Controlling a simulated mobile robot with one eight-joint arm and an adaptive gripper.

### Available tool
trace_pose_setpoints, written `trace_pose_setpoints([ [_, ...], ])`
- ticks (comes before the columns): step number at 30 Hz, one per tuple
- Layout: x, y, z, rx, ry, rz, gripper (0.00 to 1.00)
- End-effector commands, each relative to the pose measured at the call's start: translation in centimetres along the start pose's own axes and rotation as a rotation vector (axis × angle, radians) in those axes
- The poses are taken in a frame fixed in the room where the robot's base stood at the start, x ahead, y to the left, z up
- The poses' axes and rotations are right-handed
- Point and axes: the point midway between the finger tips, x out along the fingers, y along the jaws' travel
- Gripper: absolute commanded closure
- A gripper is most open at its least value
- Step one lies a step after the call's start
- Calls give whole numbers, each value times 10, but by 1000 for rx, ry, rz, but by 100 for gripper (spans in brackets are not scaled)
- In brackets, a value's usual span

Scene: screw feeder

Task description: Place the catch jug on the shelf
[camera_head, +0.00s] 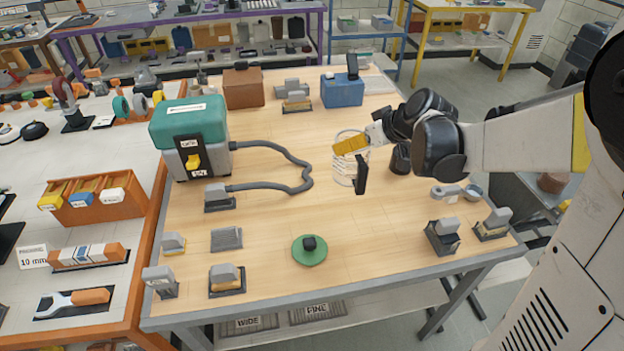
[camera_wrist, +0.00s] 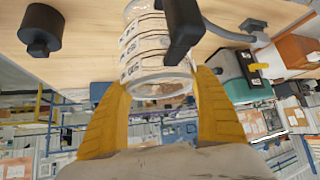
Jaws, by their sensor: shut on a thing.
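The catch jug (camera_head: 344,172) is a clear cylinder with pale bands and a black upright handle (camera_head: 361,175), at the right middle of the wooden table. My gripper (camera_head: 350,146) has its yellow fingers closed at the jug's upper part. In the wrist view the yellow fingers (camera_wrist: 162,80) lie on both sides of the clear jug (camera_wrist: 150,50), near its round rim. Its marked bands and black handle show there, and its far end is cut off. I cannot tell whether its base touches the table. A lower shelf (camera_head: 385,308) shows under the table's front edge.
A teal and grey feeder (camera_head: 190,135) with a grey hose (camera_head: 270,185) is to the left. A green disc (camera_head: 310,252) lies in front. Trays marked WIDE and FINE (camera_head: 317,311) occupy part of the lower shelf.

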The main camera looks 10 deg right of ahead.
Motion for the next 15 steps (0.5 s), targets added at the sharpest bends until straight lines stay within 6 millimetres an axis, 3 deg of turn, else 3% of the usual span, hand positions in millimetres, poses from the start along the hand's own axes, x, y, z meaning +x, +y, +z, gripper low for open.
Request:
trace_pose_setpoints([
  [9, 58, -61, 7, -6, 1, -4, 67],
  [15, 85, -91, 8, -3, 0, -2, 67],
])
